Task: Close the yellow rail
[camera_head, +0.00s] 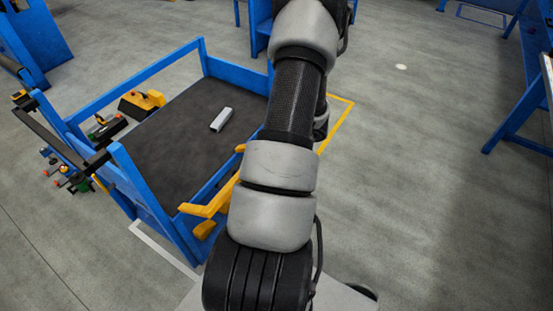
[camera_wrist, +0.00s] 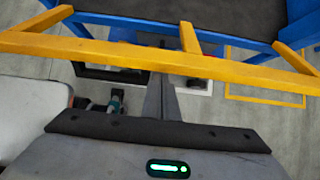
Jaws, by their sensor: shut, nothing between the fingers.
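The yellow rail (camera_head: 197,210) is at the near side of a blue cart with a dark deck, partly hidden behind my arm in the head view. In the wrist view the yellow rail (camera_wrist: 225,70) crosses the whole picture and stands out from the blue frame on short yellow arms. My gripper (camera_wrist: 162,82) is shut and empty. Its fingers reach up to the rail's lower edge in the wrist view, where the rail seems to cover their tips. I cannot tell whether they touch it. My gripper is hidden behind my arm in the head view.
The blue cart frame (camera_head: 126,170) surrounds the dark deck (camera_head: 180,140), with a small light-grey block (camera_head: 221,119) on it. Yellow-and-black tools (camera_head: 142,103) are at its left. A blue table (camera_head: 520,110) stands far right. The grey floor between is clear.

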